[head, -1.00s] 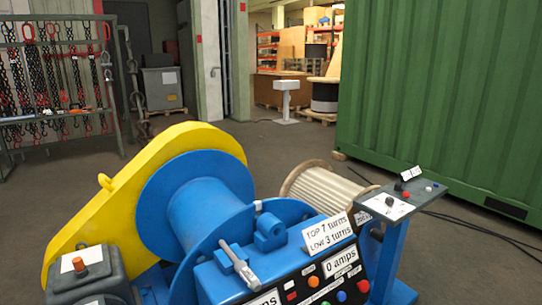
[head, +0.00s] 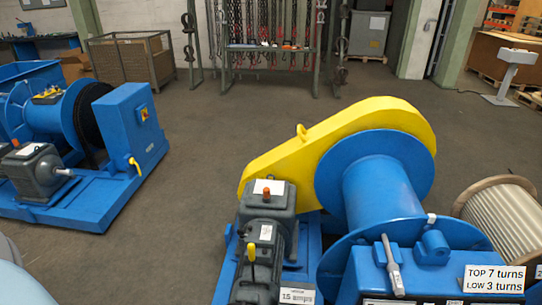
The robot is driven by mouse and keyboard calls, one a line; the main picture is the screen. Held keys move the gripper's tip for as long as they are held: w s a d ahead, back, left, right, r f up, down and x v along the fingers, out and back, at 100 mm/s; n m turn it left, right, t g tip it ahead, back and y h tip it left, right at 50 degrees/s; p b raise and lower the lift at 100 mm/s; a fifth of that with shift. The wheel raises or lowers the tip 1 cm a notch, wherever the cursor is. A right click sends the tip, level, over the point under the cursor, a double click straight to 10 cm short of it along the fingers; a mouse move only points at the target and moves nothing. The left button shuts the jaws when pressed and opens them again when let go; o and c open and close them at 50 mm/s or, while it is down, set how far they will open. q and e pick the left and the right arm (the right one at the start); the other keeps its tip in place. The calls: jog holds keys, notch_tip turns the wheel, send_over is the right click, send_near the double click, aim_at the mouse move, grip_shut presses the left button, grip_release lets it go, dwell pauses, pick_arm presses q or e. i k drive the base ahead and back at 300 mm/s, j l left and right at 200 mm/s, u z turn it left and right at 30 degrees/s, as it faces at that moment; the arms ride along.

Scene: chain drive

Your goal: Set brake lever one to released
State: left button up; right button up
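A blue winch with a large blue drum (head: 380,195) and a yellow chain guard (head: 340,135) stands at the centre right of the head view. A grey lever (head: 391,265) stands upright, slightly tilted, at its front panel. A small yellow lever (head: 252,255) sticks up on the grey motor (head: 268,235), and an orange knob (head: 266,194) tops the grey box behind it. Another yellow handle (head: 134,166) is on the blue machine (head: 125,130) at the left. No readable label marks which is brake lever one. Neither gripper shows.
A sign reading TOP 7 turns, LOW 3 turns (head: 493,280) is at lower right beside a wooden spool (head: 503,212). A chain rack (head: 270,50) and a mesh crate (head: 132,60) stand at the back. The floor (head: 190,200) between the two machines is open.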

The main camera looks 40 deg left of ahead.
aim_at(251, 246)
jog(key=u, duration=1.25)
